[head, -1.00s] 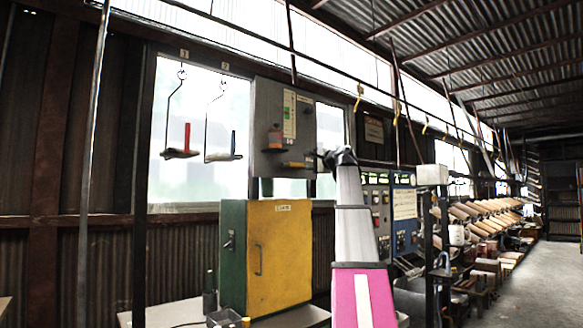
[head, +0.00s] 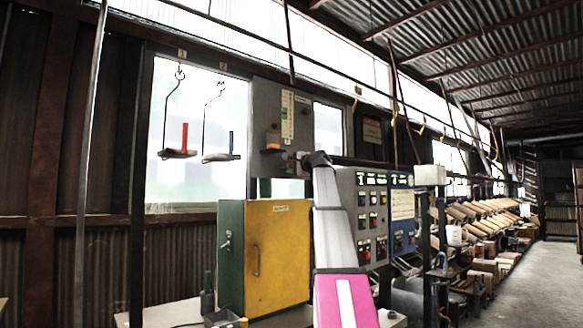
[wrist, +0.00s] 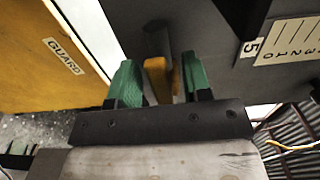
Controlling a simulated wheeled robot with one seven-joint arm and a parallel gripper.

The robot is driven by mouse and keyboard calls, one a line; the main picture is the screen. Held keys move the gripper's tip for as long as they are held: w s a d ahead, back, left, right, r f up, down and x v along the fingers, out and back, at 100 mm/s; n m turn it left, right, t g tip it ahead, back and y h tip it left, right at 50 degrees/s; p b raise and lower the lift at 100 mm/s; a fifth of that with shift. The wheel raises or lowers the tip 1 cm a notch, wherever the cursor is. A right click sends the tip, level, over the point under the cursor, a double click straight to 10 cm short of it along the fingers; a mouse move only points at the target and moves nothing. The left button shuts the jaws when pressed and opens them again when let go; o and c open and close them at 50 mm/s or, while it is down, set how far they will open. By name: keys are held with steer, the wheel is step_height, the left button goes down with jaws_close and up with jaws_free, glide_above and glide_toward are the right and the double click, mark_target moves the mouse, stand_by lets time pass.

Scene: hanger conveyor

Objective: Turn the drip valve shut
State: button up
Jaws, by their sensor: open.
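The drip valve shows in the wrist view as a yellow lever (wrist: 157,84) on a dark round stem that meets a grey panel. My gripper (wrist: 160,66) has two green fingers, one on each side of the lever. They stand apart, with gaps showing beside it, so it is not clamped. In the head view the grey panel (head: 264,100) hangs in front of the window, with an orange-based bottle on its face. The end of my arm is at the panel's lower right. My gripper and the lever cannot be made out there.
A green cabinet with a yellow door (head: 277,256), labelled GUARD in the wrist view, stands below the panel. Two hangers carry a red piece (head: 185,137) and a blue piece (head: 231,142) at left. A grey control box (head: 366,205) stands right of my arm.

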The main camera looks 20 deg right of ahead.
jaws_close()
